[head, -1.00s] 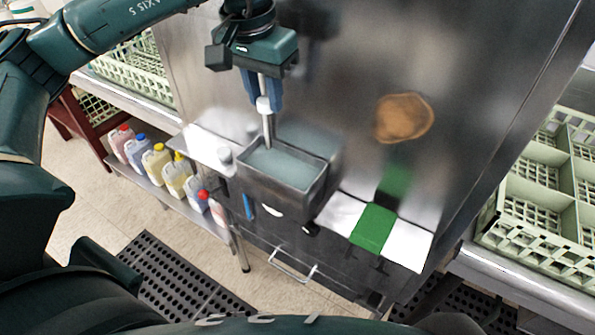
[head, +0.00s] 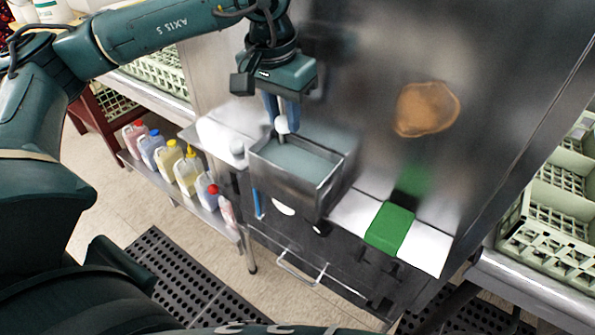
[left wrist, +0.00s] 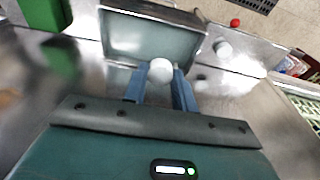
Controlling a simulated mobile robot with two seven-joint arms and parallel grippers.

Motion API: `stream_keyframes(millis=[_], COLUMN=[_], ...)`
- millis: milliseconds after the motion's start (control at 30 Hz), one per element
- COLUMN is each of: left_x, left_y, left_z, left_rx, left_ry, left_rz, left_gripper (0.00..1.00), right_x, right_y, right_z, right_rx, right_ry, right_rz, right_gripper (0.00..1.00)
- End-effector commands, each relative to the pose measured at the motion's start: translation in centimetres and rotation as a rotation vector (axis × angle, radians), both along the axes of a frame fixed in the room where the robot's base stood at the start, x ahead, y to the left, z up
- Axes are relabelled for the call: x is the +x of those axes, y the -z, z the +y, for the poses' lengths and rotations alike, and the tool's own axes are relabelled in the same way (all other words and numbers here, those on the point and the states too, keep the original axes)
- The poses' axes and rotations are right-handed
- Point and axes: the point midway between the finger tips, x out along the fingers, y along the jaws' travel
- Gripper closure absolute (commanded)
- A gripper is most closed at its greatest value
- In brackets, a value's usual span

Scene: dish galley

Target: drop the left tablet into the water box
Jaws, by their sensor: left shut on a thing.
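My left gripper (head: 282,122) is shut on a round white tablet (head: 282,124), which shows between its fingertips in the left wrist view (left wrist: 161,70). The gripper points down at the rear left rim of the water box (head: 285,186), a steel open-topped box of pale water. In the left wrist view the tablet overlaps the near rim of the water box (left wrist: 150,14); I cannot tell its exact height above it. A small white round piece (head: 237,148) stands on the counter left of the box. My right gripper is not in view.
A green block (head: 390,228) lies on the counter right of the box. A brown round patch (head: 427,108) is on the steel behind. Several bottles (head: 187,172) line a lower shelf at left. Pale green racks (head: 555,225) stand at far right.

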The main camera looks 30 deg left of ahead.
Motion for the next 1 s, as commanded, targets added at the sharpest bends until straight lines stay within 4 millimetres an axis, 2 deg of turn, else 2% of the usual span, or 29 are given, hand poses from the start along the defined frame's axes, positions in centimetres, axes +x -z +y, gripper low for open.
stream_keyframes(millis=[33,67,333,667,767,1000], left_x=[0.0,0.0,0.0,0.0,-0.2,-0.9], left_y=[0.0,0.0,0.0,-0.5,-1.7,-7.0], left_z=[0.0,0.0,0.0,0.0,0.0,0.0], left_rx=[0.000,0.000,0.000,0.000,0.000,-0.002], left_ry=[0.000,0.000,0.000,0.000,0.000,0.001], left_rz=[0.000,0.000,0.000,-0.002,-0.003,-0.006], left_gripper=[0.94,0.71,0.48,0.48,0.48,0.48], right_x=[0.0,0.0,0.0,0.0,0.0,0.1], right_y=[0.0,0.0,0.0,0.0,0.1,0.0], right_z=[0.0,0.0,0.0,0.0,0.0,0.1], right_rx=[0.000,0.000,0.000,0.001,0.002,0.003], right_ry=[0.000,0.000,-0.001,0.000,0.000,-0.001], right_rz=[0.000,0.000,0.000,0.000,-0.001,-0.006], right_gripper=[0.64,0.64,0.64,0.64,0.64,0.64])
